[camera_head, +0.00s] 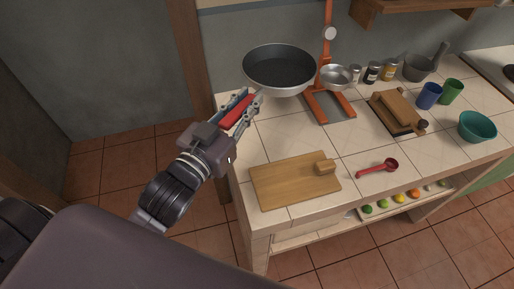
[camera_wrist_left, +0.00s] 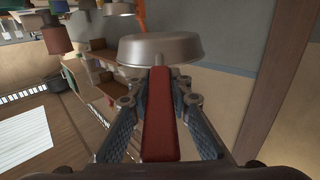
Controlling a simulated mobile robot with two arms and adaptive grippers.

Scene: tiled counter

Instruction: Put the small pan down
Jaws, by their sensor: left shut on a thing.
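A small pan (camera_head: 280,66) with a dark inside and grey metal outside is at the counter's back left corner, open side up. Its red handle (camera_head: 238,109) points toward my left gripper. My left gripper (camera_head: 244,106) is shut on this handle. In the left wrist view the red handle (camera_wrist_left: 160,118) lies between the two fingers, with the pan's metal side (camera_wrist_left: 160,48) beyond them. The pan appears held above the counter; its exact height is hard to tell. My right gripper is not in view.
The tiled counter (camera_head: 285,136) has bare room left of centre. An orange stand (camera_head: 328,103) with a metal dish (camera_head: 337,76) is close to the pan's right. A cutting board (camera_head: 290,185), a red ladle (camera_head: 377,168), cups, jars and a teal bowl (camera_head: 477,126) also stand there.

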